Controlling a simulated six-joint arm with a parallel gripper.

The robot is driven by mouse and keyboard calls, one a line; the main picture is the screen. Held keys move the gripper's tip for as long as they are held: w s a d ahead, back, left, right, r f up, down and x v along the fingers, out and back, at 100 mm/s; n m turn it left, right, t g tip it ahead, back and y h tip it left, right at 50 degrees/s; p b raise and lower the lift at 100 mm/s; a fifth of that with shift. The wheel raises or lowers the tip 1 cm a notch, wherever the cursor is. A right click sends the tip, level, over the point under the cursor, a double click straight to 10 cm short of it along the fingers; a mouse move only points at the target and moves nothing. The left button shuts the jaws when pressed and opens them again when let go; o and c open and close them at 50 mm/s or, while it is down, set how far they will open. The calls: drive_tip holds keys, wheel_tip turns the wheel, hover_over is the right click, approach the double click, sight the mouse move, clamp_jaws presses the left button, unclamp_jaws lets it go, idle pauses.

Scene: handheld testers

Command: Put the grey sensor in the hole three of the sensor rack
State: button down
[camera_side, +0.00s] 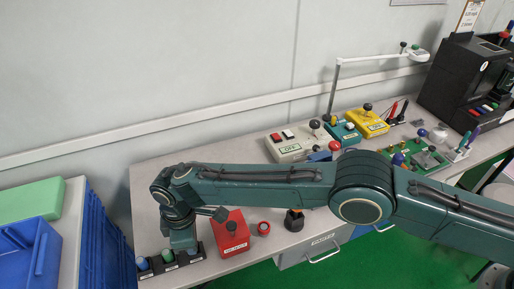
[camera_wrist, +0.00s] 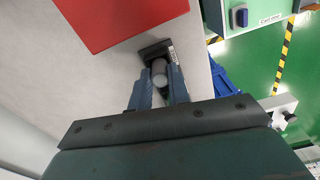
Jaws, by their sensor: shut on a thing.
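The black sensor rack (camera_side: 178,266) lies at the lower left of the side view, near the table edge. A blue sensor (camera_side: 142,263) and a green sensor (camera_side: 167,256) stand in its left and middle places. My gripper (camera_side: 191,248) points down at the right end of the rack. In the wrist view my gripper (camera_wrist: 160,78) is shut on the grey sensor (camera_wrist: 159,82), whose round end shows between the fingers. The dark rack end (camera_wrist: 154,49) is right beyond it. The sensor's lower end is hidden, so I cannot tell how deep it sits.
A red box (camera_side: 231,234) stands just right of the rack, with a red ring (camera_side: 264,228) beside it. Blue crates (camera_side: 100,235) are to the left, across a gap. Several testers, among them a yellow one (camera_side: 367,122), stand at the back right.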

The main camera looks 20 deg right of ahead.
drive_tip(key=shift+f, duration=0.25)
drive_tip(key=c, duration=1.3)
unclamp_jaws()
drive_tip(key=shift+r, duration=0.15)
wheel_tip(320, 180, up, 12)
